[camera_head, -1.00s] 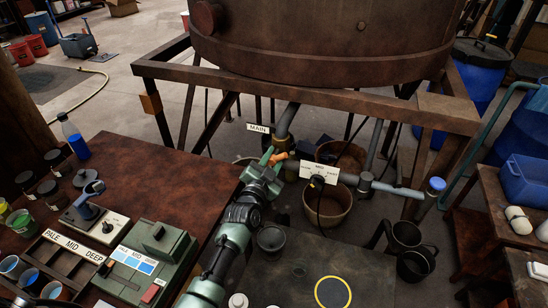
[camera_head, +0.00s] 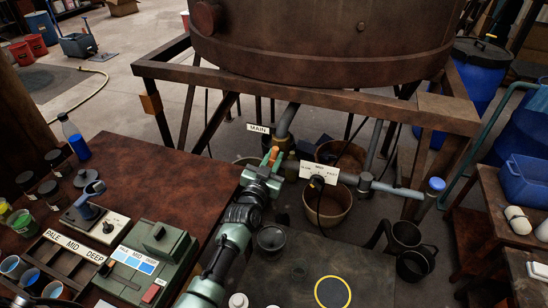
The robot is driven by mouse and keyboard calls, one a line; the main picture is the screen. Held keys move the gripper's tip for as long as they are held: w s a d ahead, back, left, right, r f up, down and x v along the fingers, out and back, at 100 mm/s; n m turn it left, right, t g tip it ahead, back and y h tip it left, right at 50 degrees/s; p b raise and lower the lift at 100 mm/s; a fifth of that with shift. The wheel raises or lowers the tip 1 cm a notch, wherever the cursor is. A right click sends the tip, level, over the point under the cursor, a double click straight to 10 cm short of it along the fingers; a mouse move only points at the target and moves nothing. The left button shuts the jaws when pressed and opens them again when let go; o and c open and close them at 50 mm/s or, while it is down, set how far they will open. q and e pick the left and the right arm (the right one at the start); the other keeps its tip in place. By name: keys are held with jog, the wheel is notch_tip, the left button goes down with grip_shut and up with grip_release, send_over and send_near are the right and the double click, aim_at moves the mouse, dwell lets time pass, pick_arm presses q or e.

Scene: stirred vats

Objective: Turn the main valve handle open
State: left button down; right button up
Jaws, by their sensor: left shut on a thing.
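The main valve's orange handle (camera_head: 274,155) shows at the middle, below the white MAIN label (camera_head: 258,128). My left gripper (camera_head: 269,158), with green fingers, is shut on this handle. The handle's visible part points nearly up in the picture. The fingers hide part of it. The main pipe (camera_head: 286,121) comes down from the vat beside it. My right gripper is not in view.
The rusty vat (camera_head: 320,40) stands on a brown frame (camera_head: 300,98) above the valve. A second pipe with a white dial plate (camera_head: 319,171) is close to the right. A brown table (camera_head: 150,175) with a green box (camera_head: 150,262) is at left.

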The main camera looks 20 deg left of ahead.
aim_at(272, 163)
pick_arm(q)
jog(key=n, duration=0.5)
jog(key=shift+n, duration=0.4)
jog(key=c, duration=2.2)
grip_release()
jog(key=n, duration=0.5)
jog(key=c, duration=1.8)
grip_release()
jog(key=shift+d+n+b, duration=0.1)
jog(key=shift+n+b, duration=0.25)
jog(key=shift+n, duration=1.05)
jog(key=shift+o, duration=0.4)
jog(key=o, duration=1.3)
jog(key=s, duration=0.7)
jog(key=shift+s, duration=0.4)
